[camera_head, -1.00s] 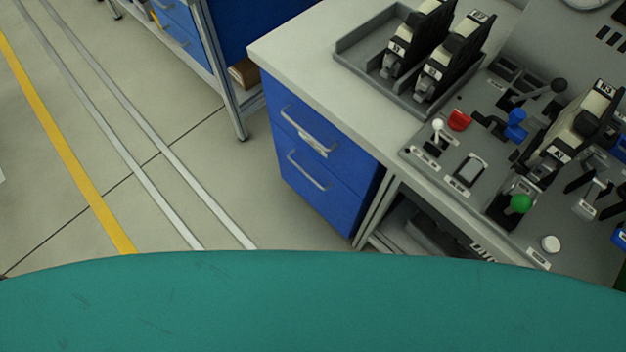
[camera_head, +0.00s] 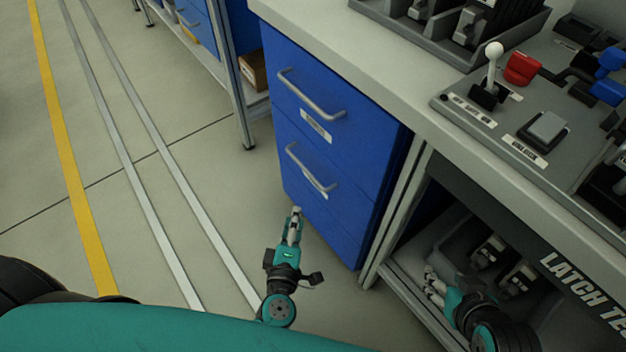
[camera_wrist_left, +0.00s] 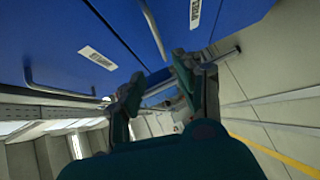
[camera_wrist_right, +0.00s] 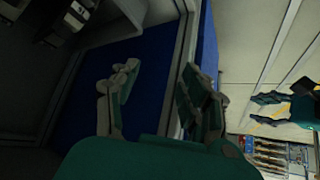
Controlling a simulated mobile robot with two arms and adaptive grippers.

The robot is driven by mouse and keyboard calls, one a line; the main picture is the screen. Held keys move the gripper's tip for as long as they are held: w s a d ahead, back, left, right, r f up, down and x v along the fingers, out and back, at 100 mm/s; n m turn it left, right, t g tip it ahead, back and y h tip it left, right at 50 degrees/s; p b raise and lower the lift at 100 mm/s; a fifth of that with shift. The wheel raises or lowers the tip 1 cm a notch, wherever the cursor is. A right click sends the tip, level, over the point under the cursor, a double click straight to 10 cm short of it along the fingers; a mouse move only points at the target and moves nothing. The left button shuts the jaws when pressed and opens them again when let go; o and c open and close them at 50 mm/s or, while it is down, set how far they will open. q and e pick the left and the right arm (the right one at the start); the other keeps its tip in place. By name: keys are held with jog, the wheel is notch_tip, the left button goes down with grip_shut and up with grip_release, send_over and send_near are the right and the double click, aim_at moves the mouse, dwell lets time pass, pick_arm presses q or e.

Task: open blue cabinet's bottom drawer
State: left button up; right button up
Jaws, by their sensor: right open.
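The blue cabinet (camera_head: 335,215) stands under the grey worktop, with two handled drawers, both flush shut. The bottom drawer (camera_head: 297,135) has a silver bar handle (camera_head: 310,168) above a white label. My left gripper (camera_head: 295,213) is in front of the cabinet's lower front, below that handle and apart from it. In the left wrist view its fingers (camera_wrist_left: 160,75) are spread, with the blue fronts above and handle bars nearby. My right gripper (camera_head: 432,283) is open and empty before the open shelf right of the cabinet. Its spread fingers show in the right wrist view (camera_wrist_right: 158,88).
The worktop (camera_head: 400,75) overhangs the cabinet and carries a control panel with a red switch (camera_head: 522,68) and a white-knobbed lever (camera_head: 494,50). A grey post (camera_head: 395,215) separates cabinet from shelf. Another blue unit stands behind left. The floor left of the cabinet is clear.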

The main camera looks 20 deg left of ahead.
pick_arm(q)
jog(key=b, duration=0.1)
send_near(305, 171)
jog(key=w, duration=0.6)
jog(key=w+a+f+b, duration=0.1)
jog(key=w, duration=0.3)
jog(key=shift+w+a+f+b, duration=0.1)
jog(key=shift+a+f+b, duration=0.1)
jog(key=shift+f+b, duration=0.2)
jog(key=shift+w, duration=0.25)
pick_arm(e)
jog(key=w+a+r+t+y, duration=0.2)
jog(key=w+a+r+t, duration=0.1)
jog(key=w+r+t, duration=0.4)
notch_tip(305, 171, up, 3)
jog(key=shift+w+a+r+t, duration=0.15)
jog(key=shift+w+a+t, duration=0.25)
jog(key=shift+w, duration=0.2)
pick_arm(q)
jog(key=shift+c, duration=0.2)
grip_shut()
